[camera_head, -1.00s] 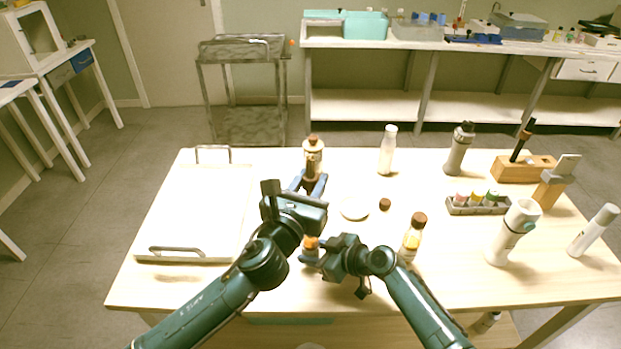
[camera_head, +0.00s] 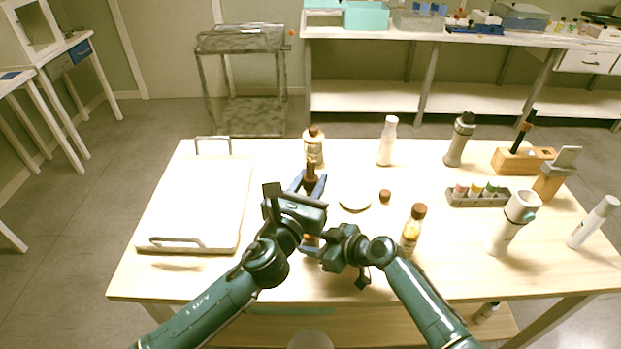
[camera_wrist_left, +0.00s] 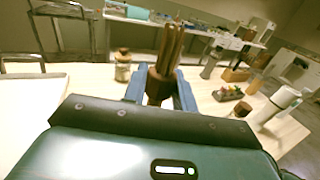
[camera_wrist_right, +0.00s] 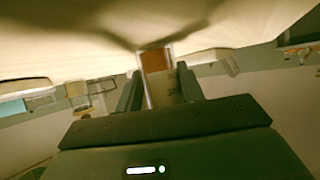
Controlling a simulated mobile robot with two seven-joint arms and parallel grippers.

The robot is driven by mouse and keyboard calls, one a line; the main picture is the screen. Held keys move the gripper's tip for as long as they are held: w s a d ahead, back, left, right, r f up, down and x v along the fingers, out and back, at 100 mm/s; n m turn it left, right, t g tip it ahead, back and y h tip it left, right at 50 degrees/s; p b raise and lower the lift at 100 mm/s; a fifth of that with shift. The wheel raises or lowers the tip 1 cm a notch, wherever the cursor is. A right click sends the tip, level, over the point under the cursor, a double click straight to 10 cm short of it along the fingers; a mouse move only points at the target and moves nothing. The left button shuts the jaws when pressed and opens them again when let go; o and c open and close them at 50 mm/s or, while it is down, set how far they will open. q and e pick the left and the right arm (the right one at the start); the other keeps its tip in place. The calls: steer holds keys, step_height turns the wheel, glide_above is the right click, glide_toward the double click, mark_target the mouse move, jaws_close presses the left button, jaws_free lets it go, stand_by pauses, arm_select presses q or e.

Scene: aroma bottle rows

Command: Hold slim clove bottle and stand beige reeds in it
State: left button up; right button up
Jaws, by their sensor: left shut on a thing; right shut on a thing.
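My left gripper (camera_head: 311,182) is shut on a bundle of brownish-beige reeds (camera_wrist_left: 171,45), which stick up between its fingers. A dark brown faceted piece (camera_wrist_left: 159,85) sits at the base of the reeds, between the fingers. My right gripper (camera_wrist_right: 161,88) is shut on a slim clear bottle (camera_wrist_right: 158,72) with an orange-brown band and faint lettering on its side. In the head view this bottle (camera_head: 311,241) is mostly hidden by my grippers, below the left one. The reeds show above the left gripper in the head view (camera_head: 310,172), apart from the bottle.
A brown-capped bottle (camera_head: 313,152) stands behind my left gripper. A white dish (camera_head: 354,200), a brown cap (camera_head: 384,196) and an amber bottle (camera_head: 412,232) are to the right. A white tray (camera_head: 200,205) fills the table's left side. White bottles and a grey rack (camera_head: 478,198) stand farther right.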

arm_select(q)
steer(key=shift+f, duration=3.15)
steer(key=o, duration=1)
steer(key=v, duration=1.2)
arm_select(e)
steer(key=o, duration=0.8)
